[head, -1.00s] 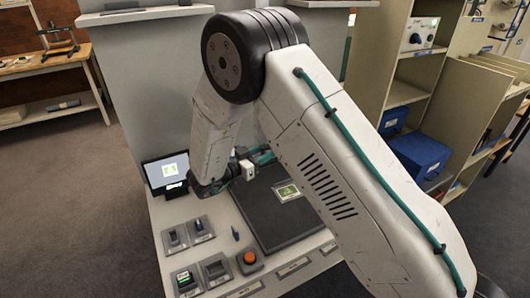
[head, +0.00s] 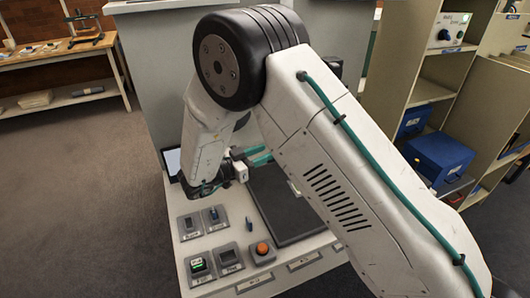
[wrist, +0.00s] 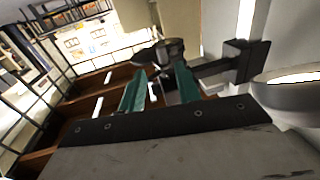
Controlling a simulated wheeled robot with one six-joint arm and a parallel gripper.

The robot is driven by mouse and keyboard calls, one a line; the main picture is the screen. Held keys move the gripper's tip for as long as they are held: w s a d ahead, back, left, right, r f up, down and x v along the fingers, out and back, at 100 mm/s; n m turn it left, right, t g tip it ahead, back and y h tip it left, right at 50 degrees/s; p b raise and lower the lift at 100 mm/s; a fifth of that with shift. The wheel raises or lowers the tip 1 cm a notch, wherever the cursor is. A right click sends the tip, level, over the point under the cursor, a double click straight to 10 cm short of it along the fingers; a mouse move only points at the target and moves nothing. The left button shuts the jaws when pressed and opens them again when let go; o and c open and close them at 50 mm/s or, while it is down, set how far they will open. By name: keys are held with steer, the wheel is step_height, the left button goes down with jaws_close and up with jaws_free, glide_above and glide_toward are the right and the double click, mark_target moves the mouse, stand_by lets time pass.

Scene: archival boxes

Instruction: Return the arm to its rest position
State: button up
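My arm fills the middle of the head view, folded at a black elbow joint. My gripper (wrist: 160,90) shows two teal fingers in the wrist view, standing apart with no held object visible between them. In the head view my arm links hide most of the gripper, above the left part of the workstation (head: 232,262) near the black mat (head: 282,218).
A grey panel (head: 150,70) stands behind. Right are shelves with a blue box (head: 438,157). A wooden bench (head: 60,68) is far left, with open floor before it.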

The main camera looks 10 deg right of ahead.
steer(key=w+a+f+n+t+y, duration=0.3)
steer(key=w+a+f+y, duration=0.1)
steer(key=f+y, duration=0.25)
steer(key=a+r+n+g+y, duration=0.1)
steer(key=a+r+n+y, duration=0.1)
steer(key=a+n+y, duration=0.55)
steer(key=s+d+r+n+g+y, duration=0.2)
steer(key=s+d+r+g+y, duration=0.15)
steer(key=s+r, duration=0.5)
steer(key=s+d+r+n+g+y, duration=0.25)
steer(key=s+d+r+g, duration=0.25)
steer(key=s, duration=0.7)
steer(key=s+d+r+h, duration=0.1)
steer(key=s+d+r, duration=0.4)
steer(key=s+d, duration=0.4)
steer(key=s+d+r+m+h, duration=0.1)
steer(key=s+d+r+h, duration=0.1)
steer(key=s+d+r, duration=0.3)
steer(key=s+d+t, duration=0.1)
steer(key=s+d, duration=0.3)
steer(key=d, duration=0.1)
steer(key=shift+s+d+m, duration=0.2)
steer(key=shift+s+m, duration=0.1)
steer(key=shift+s, duration=0.05)
